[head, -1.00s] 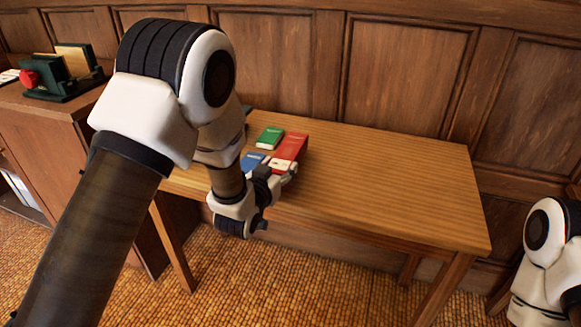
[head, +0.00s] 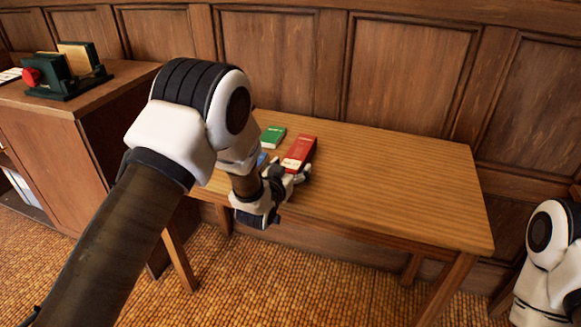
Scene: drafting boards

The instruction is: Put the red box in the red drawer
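The red box (head: 300,150) is at the left part of the wooden table, with a pale label at its near end. My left gripper (head: 289,173) is at that near end, its fingers around it, and seems shut on the box. Whether the box is clear of the tabletop is hard to tell. My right gripper is out of view; only part of my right arm shows at the right edge. No red drawer can be made out.
A green box (head: 273,136) lies on the table (head: 400,190) left of the red box. A blue box (head: 262,158) is mostly hidden behind my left arm. The table's right side is bare. A cabinet (head: 110,82) at the left carries a dark green stand (head: 66,86) and a red object (head: 31,76).

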